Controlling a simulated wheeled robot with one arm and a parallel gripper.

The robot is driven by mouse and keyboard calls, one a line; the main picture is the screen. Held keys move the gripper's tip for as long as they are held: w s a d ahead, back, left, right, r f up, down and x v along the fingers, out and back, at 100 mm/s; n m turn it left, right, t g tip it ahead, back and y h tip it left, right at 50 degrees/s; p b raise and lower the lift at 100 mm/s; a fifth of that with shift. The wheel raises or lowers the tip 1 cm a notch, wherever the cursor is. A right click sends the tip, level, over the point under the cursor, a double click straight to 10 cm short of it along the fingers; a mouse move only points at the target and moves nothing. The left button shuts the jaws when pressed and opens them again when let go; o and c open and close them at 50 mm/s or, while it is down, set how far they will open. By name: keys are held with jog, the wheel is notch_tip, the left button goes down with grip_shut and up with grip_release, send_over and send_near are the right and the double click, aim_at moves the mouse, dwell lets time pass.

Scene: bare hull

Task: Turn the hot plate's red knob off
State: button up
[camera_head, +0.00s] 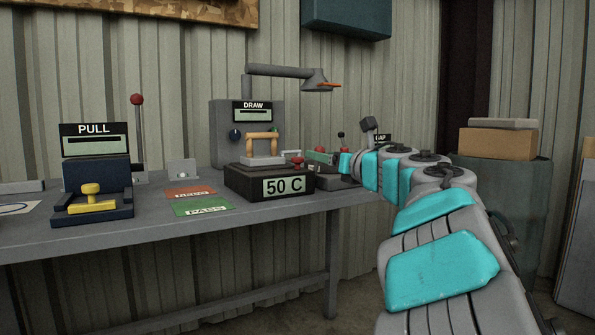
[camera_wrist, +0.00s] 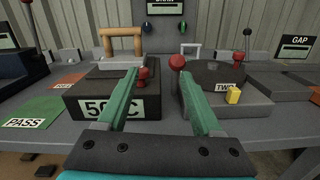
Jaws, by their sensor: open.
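The hot plate (camera_head: 245,186) is a dark box on the bench with a "50 C" display (camera_head: 284,186). It stands at the left in the wrist view (camera_wrist: 84,104). Its red knob (camera_wrist: 142,74) is at its right side, and a red knob also shows in the head view (camera_head: 297,162). My gripper (camera_wrist: 158,76) is open and empty, with green fingers pointing forward. The knob appears just inside the left fingertip, in the gap between the fingers. I cannot tell whether they touch. In the head view the fingers are small and partly hidden.
A wooden-handled block (camera_wrist: 123,42) sits on the hot plate. A red ball (camera_wrist: 177,62) is close to the right fingertip. A lamp arm (camera_head: 285,72) hangs above.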

aim_at(301, 160)
jog(key=n, duration=0.1)
jog(key=s+a+f+n+g+y, duration=0.1)
jog(key=n+g+y, duration=0.1)
jog(key=shift+s+a+f, duration=0.2)
jog(key=shift+s+a, duration=0.05)
jog(key=shift+a, duration=0.15)
jog(key=shift+p+x, duration=0.5)
jog(key=shift+x, duration=3.3)
grip_shut()
